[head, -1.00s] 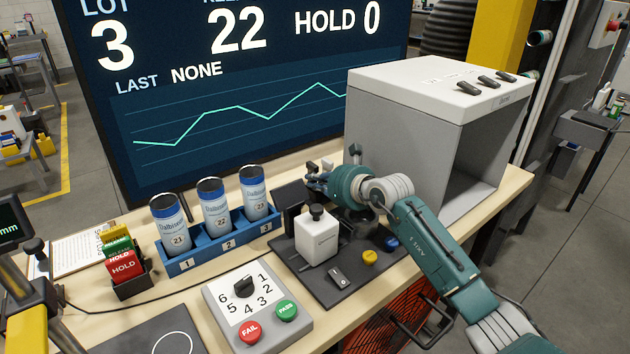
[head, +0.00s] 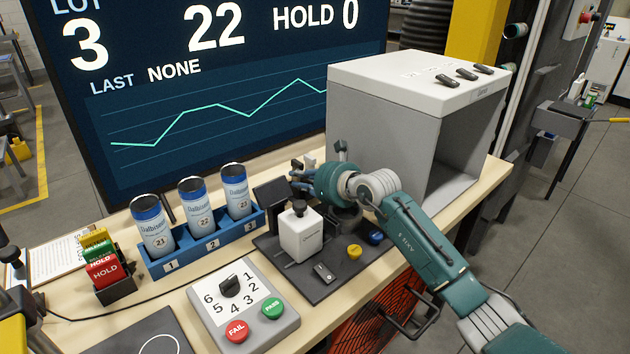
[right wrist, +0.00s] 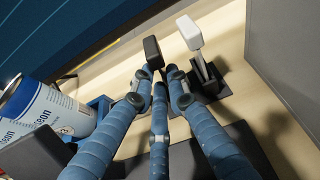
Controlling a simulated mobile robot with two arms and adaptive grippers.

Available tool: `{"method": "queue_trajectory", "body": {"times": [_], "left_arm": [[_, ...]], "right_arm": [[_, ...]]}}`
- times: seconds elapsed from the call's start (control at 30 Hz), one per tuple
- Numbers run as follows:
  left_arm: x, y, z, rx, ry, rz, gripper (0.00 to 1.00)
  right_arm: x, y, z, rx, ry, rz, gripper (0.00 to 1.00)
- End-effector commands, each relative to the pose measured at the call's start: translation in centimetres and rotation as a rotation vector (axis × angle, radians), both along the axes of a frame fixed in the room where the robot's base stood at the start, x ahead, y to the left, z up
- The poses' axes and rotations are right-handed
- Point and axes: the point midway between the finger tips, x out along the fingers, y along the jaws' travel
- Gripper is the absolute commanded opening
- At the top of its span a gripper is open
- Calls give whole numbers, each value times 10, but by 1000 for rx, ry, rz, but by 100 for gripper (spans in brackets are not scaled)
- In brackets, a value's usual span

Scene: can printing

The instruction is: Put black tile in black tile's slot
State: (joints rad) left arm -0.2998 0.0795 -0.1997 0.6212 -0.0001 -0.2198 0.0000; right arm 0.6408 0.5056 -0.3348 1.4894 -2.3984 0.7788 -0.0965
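I cannot single out a black tile or its slot with certainty. My right gripper (head: 303,181) is low behind the white device (head: 301,236), near these posts at the bench's back. In the right wrist view its blue fingers (right wrist: 160,88) are close together and point at the black-headed post. Whether they touch it is unclear. A dark rocker piece (head: 324,272) lies on the black mat (head: 283,262).
A blue rack (head: 205,247) holds three cans left of the mat. A grey booth (head: 385,125) stands right of my gripper. Yellow (head: 354,252) and blue (head: 375,238) knobs sit on the mat. A control box (head: 245,305) is in front. A big screen (head: 200,90) stands behind.

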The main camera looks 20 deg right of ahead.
Motion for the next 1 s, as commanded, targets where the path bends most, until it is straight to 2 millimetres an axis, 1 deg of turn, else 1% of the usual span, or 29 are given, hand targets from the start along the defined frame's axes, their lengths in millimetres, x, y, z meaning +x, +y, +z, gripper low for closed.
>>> {"method": "queue_trajectory", "body": {"times": [0.3, 0.4, 0.5, 0.7, 1.0], "left_arm": [[0, -1, -10, -1, 0, -1, 0], [0, -1, -13, -1, 0, -1, 0], [0, -1, -15, -1, 0, -1, 0], [0, -1, -16, -1, 0, -1, 0], [0, 0, -16, -1, 1, -1, 0]], "right_arm": [[-56, -21, 22, -3, -2, -1, 15], [-72, -25, 29, -4, -1, 1, 15], [-83, -30, 35, -3, -1, 0, 15], [-94, -32, 40, 0, 0, 0, 15], [-94, -32, 41, 0, 0, 0, 15]]}}
